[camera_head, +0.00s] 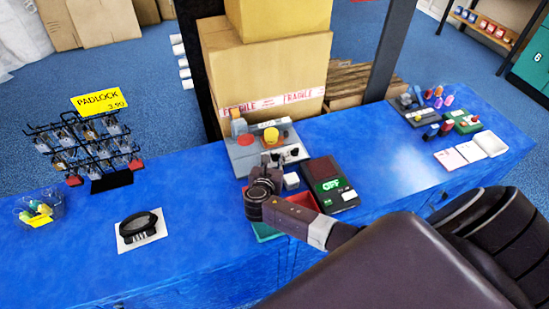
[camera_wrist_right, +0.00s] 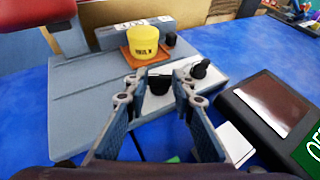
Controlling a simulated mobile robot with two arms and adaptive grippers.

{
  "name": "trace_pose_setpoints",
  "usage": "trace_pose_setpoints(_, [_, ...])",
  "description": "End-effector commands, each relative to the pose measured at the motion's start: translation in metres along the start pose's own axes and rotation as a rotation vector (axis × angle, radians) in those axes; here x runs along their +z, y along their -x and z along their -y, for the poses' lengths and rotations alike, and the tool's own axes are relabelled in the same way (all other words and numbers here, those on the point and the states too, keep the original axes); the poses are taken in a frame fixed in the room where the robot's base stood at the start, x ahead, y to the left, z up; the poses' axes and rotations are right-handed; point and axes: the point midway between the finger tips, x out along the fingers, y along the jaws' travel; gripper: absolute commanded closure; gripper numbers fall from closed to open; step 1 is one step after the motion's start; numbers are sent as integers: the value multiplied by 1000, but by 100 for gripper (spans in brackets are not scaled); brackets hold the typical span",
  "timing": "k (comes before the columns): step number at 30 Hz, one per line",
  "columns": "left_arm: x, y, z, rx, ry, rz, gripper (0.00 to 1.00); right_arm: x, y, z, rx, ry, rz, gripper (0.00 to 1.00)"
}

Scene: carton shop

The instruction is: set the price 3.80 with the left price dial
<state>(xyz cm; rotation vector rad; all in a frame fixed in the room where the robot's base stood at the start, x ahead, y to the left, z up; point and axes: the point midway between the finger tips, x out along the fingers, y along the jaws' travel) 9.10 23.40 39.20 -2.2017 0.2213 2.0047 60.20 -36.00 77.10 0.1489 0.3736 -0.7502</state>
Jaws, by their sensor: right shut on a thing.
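The grey price device (camera_head: 246,158) stands on the blue counter with a yellow button on top; it also fills the middle of the right wrist view (camera_wrist_right: 85,105). My right gripper (camera_head: 268,165) reaches its front edge. In the right wrist view its fingers (camera_wrist_right: 158,78) are closed around a black dial (camera_wrist_right: 158,87), the left of two on the front edge. The right dial (camera_wrist_right: 200,68) is free beside the right finger. The device's small display (camera_wrist_right: 130,25) is too small to read. The left gripper is not in view.
A dark box with a green OFF sign (camera_head: 330,186) and a small white block (camera_head: 291,181) stand close to the right of my gripper. Cartons (camera_head: 262,72) rise behind the device.

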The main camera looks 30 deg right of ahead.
Motion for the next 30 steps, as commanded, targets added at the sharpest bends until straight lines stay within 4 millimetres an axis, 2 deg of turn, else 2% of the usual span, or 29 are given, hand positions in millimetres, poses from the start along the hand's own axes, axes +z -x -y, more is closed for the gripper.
trace_pose_setpoints(4, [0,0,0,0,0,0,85,0,0,0,2,-1,0,100])
trace_pose_setpoints(5, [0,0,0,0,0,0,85,0,0,0,2,-1,0,74])
trace_pose_setpoints(9, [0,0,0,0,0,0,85,0,0,0,2,-1,0,59])
trace_pose_setpoints(20, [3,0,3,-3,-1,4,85,0,4,0,2,0,0,59])
trace_pose_setpoints(26, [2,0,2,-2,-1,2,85,-1,30,0,4,-1,-1,59])
trace_pose_setpoints(30, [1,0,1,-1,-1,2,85,-1,59,0,4,-2,-2,59])
